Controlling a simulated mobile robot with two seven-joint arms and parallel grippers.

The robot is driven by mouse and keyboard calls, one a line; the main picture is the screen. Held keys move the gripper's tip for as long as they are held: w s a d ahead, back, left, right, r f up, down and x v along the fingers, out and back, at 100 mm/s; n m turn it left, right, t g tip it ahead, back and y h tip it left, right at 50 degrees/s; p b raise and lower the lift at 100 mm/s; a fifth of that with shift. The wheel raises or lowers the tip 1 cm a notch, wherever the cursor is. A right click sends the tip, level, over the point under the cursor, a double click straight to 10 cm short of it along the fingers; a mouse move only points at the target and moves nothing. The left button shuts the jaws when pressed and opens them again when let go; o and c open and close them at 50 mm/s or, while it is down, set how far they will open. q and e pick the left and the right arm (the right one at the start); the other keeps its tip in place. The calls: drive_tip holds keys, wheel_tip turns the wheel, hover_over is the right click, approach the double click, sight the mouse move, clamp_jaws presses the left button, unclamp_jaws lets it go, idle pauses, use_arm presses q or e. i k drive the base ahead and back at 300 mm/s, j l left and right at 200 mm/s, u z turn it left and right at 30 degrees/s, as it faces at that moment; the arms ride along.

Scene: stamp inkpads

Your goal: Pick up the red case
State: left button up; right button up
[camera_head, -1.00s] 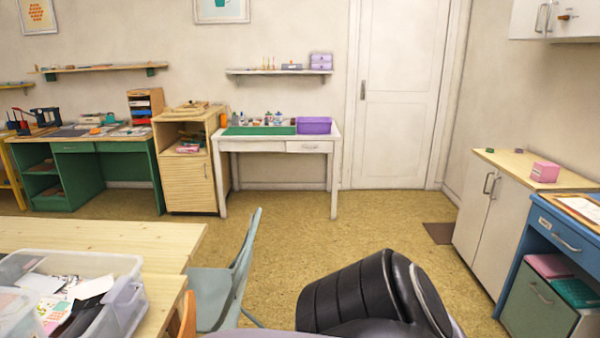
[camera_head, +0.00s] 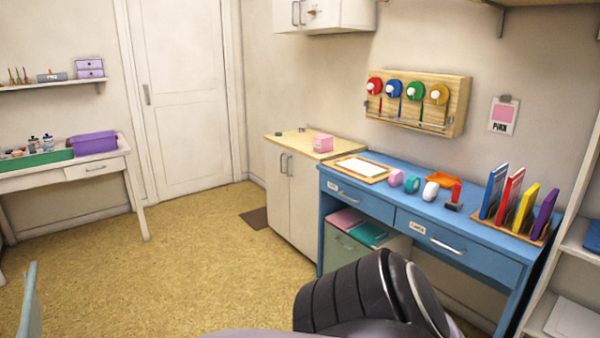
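A thin red case (camera_head: 509,191) stands upright and slightly tilted in a wooden rack (camera_head: 539,241) at the right end of the blue desk (camera_head: 465,225). Beside it in the rack are a blue case (camera_head: 493,190), a yellow case (camera_head: 526,207) and a purple case (camera_head: 544,214). A smaller red-topped item with a dark base (camera_head: 454,197) stands on the desk left of the rack.
The desk also holds a clipboard (camera_head: 362,168), an orange tray (camera_head: 441,177), tape rolls and a white mouse-like item (camera_head: 430,191). A white cabinet (camera_head: 293,195) with a pink box (camera_head: 322,143) adjoins it. Open shelves (camera_head: 570,285) stand at far right. Floor (camera_head: 190,270) before the desk is clear.

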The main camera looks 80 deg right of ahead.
sight(515, 181)
drive_tip(key=z, duration=3.85)
drive_tip(key=i+z, duration=0.1)
drive_tip(key=i, duration=0.75)
drive_tip(key=j, duration=0.1)
